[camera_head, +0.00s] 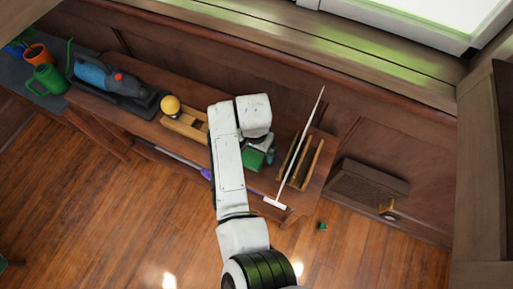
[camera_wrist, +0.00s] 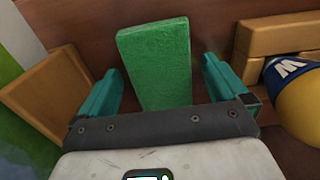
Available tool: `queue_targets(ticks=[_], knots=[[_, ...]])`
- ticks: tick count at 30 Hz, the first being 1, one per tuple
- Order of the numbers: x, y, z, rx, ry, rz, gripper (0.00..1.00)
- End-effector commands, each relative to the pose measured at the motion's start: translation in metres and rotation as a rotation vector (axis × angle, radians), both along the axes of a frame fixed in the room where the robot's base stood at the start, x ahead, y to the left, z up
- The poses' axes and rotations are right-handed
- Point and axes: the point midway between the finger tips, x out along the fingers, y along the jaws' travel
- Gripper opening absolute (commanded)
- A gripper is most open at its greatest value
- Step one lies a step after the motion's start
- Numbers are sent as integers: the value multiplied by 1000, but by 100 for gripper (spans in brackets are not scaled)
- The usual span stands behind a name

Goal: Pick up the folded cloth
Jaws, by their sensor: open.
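The folded cloth is a green, textured, block-like piece (camera_wrist: 155,62) in the middle of the wrist view. It stands out from the brown wooden surface between my two teal fingers. In the head view a green patch (camera_head: 253,161) that looks like it shows on the bench, partly hidden by my arm. My gripper (camera_wrist: 160,70) is open, with one finger on each side of the cloth. A gap shows between the cloth and each finger. The cloth's lower part is hidden behind the gripper's dark bar.
A wooden rack (camera_head: 299,160) with a long white-headed stick (camera_head: 300,150) stands to the right. A blue-grey power tool (camera_head: 95,75) lies farther left. The floor in front is mostly clear.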

Motion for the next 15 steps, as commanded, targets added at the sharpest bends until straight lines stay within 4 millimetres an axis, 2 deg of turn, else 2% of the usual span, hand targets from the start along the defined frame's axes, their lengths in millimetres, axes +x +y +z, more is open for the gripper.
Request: queue_targets(ticks=[6, 15], knots=[[0, 0, 0, 1, -1, 0, 98], [0, 0, 0, 1, 0, 0, 69]])
